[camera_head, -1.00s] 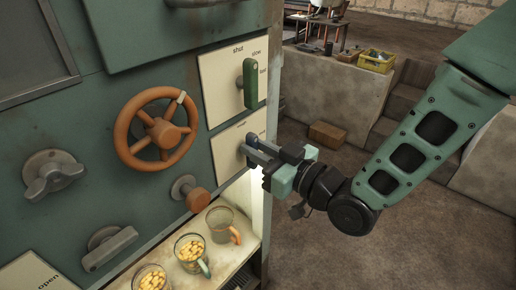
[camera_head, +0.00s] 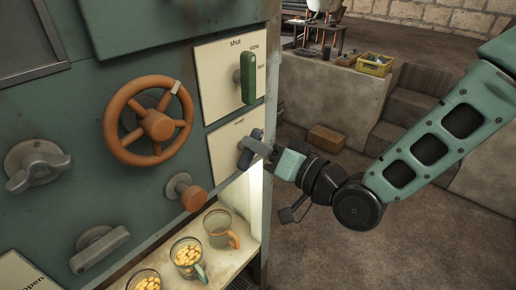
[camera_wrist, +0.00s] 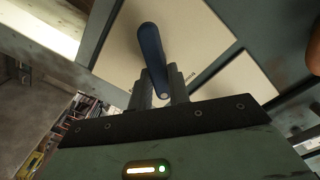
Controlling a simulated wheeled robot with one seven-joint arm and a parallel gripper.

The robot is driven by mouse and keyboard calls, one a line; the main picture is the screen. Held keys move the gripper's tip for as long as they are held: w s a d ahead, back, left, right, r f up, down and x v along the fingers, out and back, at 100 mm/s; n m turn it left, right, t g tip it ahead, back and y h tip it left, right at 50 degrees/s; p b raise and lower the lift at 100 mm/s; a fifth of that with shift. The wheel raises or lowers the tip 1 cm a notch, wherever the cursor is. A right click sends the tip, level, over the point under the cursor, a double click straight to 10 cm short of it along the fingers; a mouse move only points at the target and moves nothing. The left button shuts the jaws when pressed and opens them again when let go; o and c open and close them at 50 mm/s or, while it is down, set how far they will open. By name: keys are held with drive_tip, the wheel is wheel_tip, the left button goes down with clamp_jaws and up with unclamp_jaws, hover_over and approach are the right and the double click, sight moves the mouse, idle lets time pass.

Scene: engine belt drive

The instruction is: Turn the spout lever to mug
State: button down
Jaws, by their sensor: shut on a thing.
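The spout lever (camera_wrist: 151,48) is a dark blue, rounded handle on a cream plate (camera_wrist: 118,50) in the wrist view. It points down the picture, its end between my fingers. In the head view the lever is partly hidden by my gripper (camera_head: 263,149), which is at the lower cream plate (camera_head: 227,150). My gripper (camera_wrist: 160,85) is shut on the lever. Small lettering beside it is partly covered by the fingers. Several glass mugs, including an empty one with an orange handle (camera_head: 219,232), stand on the lit shelf below.
A green lever (camera_head: 248,77) is on the plate above, marked shut and slow. An orange handwheel (camera_head: 150,122), an orange knob (camera_head: 194,198) and grey handles (camera_head: 35,167) project from the green panel to the left. Open floor lies to the right, with a cardboard box (camera_head: 326,138).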

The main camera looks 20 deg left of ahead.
drive_tip(key=shift+w+d+f+m, duration=0.1)
drive_tip(key=shift+f+m, duration=0.1)
drive_tip(key=shift+m, duration=1.45)
drive_tip(key=shift+w+a+f+m, duration=0.1)
drive_tip(key=shift+f+m, duration=0.05)
drive_tip(key=shift+m, duration=1.55)
drive_tip(key=shift+w+d+f+m, duration=0.1)
drive_tip(key=shift+f+m, duration=0.1)
drive_tip(key=shift+m, duration=1.45)
drive_tip(key=c, duration=1.3)
unclamp_jaws()
